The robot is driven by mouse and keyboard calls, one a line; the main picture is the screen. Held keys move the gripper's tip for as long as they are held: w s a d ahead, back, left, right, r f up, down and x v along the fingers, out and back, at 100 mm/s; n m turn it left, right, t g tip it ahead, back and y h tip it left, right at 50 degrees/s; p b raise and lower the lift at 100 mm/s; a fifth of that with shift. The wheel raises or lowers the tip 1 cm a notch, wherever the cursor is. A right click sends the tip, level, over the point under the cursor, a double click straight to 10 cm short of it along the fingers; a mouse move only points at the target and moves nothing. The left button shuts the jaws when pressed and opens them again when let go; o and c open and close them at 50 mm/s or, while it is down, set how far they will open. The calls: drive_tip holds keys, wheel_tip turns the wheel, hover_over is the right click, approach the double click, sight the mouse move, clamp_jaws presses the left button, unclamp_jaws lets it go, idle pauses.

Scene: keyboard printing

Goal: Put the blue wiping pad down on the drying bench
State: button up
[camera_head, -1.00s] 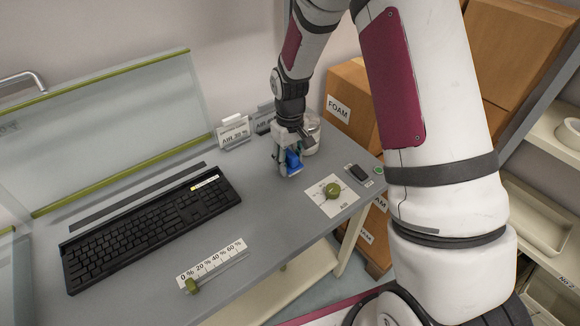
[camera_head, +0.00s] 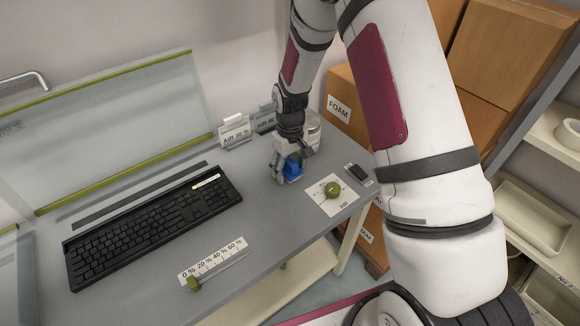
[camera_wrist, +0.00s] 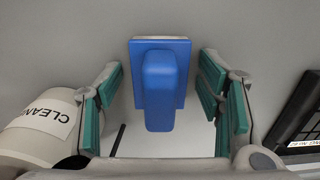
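The blue wiping pad (camera_head: 293,166) is on the grey bench (camera_head: 262,215), beside the white card with the green knob. In the wrist view the pad (camera_wrist: 160,84) shows its blue handle block and a pale edge underneath. It appears to rest on the grey surface. My gripper (camera_head: 286,171) is around it from above. In the wrist view my gripper (camera_wrist: 160,82) has its teal finger pads spread on both sides, with a clear gap to the pad on each side.
A white container labelled CLEAN (camera_wrist: 42,120) stands close to one finger and shows behind my gripper (camera_head: 312,128). A knob card (camera_head: 330,193), a small black device (camera_head: 357,174) and a keyboard (camera_head: 150,225) lie around.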

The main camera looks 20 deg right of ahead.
wheel_tip(320, 180, up, 12)
drive_tip(key=shift+r+b, duration=0.25)
drive_tip(key=shift+b, duration=0.35)
wheel_tip(320, 180, up, 7)
drive_tip(key=t, duration=0.1)
hover_over(290, 161)
drive_tip(key=s, duration=0.3)
drive_tip(key=s+r+m+t, duration=0.1)
drive_tip(key=s+r, duration=0.6)
drive_tip(key=r, duration=0.1)
drive_tip(key=s+r+m+t, duration=0.1)
drive_tip(key=s+r, duration=0.2)
drive_tip(key=s, duration=0.5)
drive_tip(key=s+r+m+t, duration=0.1)
drive_tip(key=s+r+t, duration=0.1)
drive_tip(key=s, duration=0.6)
drive_tip(key=shift+s+d+r+m, duration=0.3)
drive_tip(key=shift+r, duration=0.2)
